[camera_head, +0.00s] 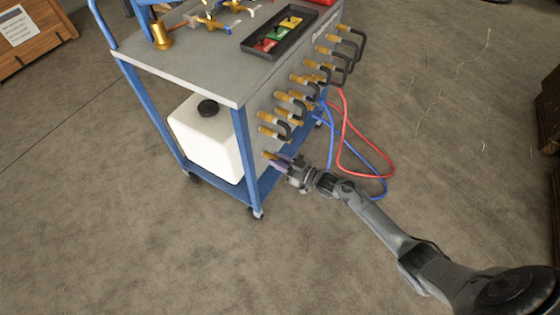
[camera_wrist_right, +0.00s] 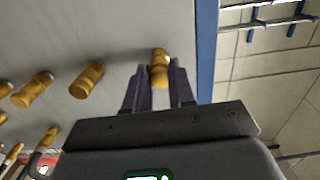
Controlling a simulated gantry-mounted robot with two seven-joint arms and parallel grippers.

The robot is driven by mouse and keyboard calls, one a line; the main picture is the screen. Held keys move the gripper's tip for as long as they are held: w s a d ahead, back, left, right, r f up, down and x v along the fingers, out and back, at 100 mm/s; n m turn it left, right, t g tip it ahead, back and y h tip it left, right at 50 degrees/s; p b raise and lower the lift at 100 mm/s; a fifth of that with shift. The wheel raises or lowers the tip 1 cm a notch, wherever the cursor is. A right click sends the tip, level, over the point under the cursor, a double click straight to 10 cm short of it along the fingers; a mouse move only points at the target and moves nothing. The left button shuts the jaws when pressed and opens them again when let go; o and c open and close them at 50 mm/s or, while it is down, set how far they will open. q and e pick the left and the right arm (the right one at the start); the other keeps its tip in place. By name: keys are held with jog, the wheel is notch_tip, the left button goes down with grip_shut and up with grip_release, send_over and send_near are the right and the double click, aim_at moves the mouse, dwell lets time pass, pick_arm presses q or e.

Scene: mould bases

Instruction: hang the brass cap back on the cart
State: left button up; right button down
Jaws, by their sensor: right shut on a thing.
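The brass cap (camera_wrist_right: 160,68) is a short golden cylinder between the fingers of my right gripper (camera_wrist_right: 159,85) in the right wrist view. The gripper is shut on it. In the head view the cap (camera_head: 268,155) shows as a small golden tip ahead of my right gripper (camera_head: 281,163), low beside the cart's near corner. The cart (camera_head: 205,73) has a grey top, blue posts and a grey side panel with several brass fittings. The cap's far end points at this panel; I cannot tell whether it touches. My left gripper is not in view.
Brass fittings with black loops (camera_head: 350,48) jut from the cart's side. Red and blue hoses (camera_head: 343,150) hang to the floor behind my right gripper. A white jug (camera_head: 205,140) stands on the lower shelf. A black tray (camera_head: 278,32) lies on top. The floor in front is clear.

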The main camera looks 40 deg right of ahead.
jog(key=c, duration=0.9)
grip_release()
jog(key=shift+w+a, duration=0.1)
jog(key=shift+w, duration=0.05)
jog(key=o, duration=0.4)
jog(key=shift+p+v, duration=1.95)
jog(key=shift+v, duration=1.65)
